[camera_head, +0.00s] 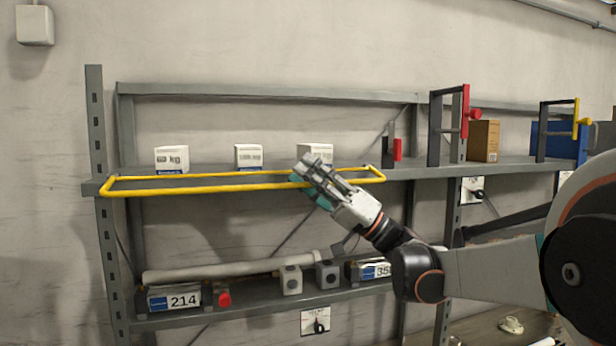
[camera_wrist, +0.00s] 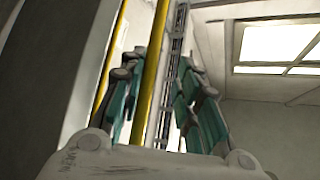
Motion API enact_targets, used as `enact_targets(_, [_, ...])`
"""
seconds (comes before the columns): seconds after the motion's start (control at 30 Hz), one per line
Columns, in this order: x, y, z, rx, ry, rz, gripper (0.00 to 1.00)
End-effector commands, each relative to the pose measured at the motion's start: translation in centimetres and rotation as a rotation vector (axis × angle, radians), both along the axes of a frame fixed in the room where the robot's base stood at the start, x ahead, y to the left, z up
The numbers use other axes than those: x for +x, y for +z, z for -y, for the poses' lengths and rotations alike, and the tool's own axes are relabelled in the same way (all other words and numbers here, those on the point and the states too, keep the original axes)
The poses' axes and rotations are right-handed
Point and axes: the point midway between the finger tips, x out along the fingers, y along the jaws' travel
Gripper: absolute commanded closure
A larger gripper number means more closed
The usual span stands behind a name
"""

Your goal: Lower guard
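The guard is a yellow tube frame (camera_head: 215,187) at the upper shelf's front. It lies nearly flat, level with the shelf board. My gripper (camera_head: 306,174) is at the right part of its front bar, reaching up from the lower right. In the wrist view the yellow bar (camera_wrist: 151,70) runs between the teal-padded fingers of my gripper (camera_wrist: 165,90). It lies nearer the left finger, with a gap to the right finger, so the gripper looks open around it. Whether the left finger touches the bar is unclear. A second yellow bar shows farther left.
White boxes (camera_head: 172,159) stand on the upper shelf (camera_head: 410,172) behind the guard. Red-handled (camera_head: 465,110) and yellow-handled (camera_head: 576,118) frames stand to the right. The lower shelf (camera_head: 250,300) holds a pale tube (camera_head: 225,268) and blocks labelled 214 and 35.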

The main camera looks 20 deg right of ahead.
Motion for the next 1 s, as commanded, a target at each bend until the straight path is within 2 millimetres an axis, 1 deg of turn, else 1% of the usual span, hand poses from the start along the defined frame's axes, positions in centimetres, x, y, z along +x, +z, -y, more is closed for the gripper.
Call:
enact_targets(0.23, [0.0, -0.1, 0.2, 0.001, -0.001, 0.0, 0.7])
enact_targets(0.37, [-0.5, -0.8, 1.1, 0.0, -0.002, 0.0, 0.7])
enact_targets(0.73, [-3.3, -5.1, 6.2, 0.0, -0.003, 0.0, 0.7])
enact_targets(0.9, [-4.2, -6.5, 7.8, 0.0, -0.002, -0.001, 0.7])
enact_targets(1.0, [-4.4, -7.0, 8.3, 0.0, -0.001, -0.001, 0.7])
